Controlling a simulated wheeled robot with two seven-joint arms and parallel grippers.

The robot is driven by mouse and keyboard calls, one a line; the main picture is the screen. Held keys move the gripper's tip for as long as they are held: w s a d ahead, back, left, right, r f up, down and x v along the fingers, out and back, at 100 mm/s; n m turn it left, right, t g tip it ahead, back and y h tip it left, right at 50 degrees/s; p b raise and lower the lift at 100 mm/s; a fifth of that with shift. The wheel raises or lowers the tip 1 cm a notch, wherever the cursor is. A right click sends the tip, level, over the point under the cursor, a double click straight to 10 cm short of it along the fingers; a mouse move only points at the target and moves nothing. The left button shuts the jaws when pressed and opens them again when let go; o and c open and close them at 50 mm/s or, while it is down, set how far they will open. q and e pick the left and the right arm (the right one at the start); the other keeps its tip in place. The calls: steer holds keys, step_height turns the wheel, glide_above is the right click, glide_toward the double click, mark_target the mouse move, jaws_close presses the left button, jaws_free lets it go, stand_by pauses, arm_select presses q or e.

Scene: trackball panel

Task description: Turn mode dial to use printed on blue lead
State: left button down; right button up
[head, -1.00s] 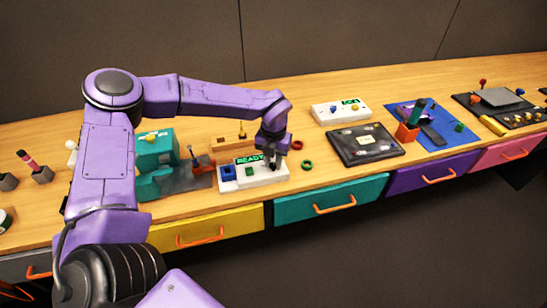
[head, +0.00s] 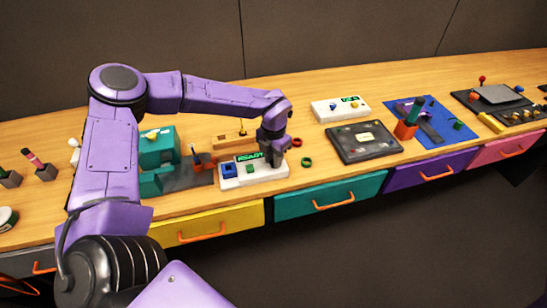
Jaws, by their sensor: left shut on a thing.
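A white panel (head: 253,180) lies on the bench near the front edge, with a green-lit display (head: 250,157) reading "READY". A blue square part (head: 228,170) sits at the panel's left, and a small green part (head: 250,169) is near its middle. My left gripper (head: 277,162) points down at the panel's right end, shut on the mode dial, which the fingers hide. I cannot make out a blue lead or its print. My right gripper is not in view.
A teal machine (head: 156,150) stands left of the panel. A green ring (head: 307,162) and a red ring (head: 297,142) lie to its right. A dark tray (head: 364,157) and a second white panel (head: 325,112) are further right. Bare bench lies between them.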

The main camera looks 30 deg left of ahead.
arm_select(q)
steer(key=shift+w+r, duration=0.1)
steer(key=c, duration=0.9)
jaws_free()
step_height(320, 180, up, 10)
steer(key=b, duration=0.1)
steer(key=shift+r+b, duration=0.25)
steer(key=shift+b, duration=0.1)
steer(key=shift+d, duration=0.1)
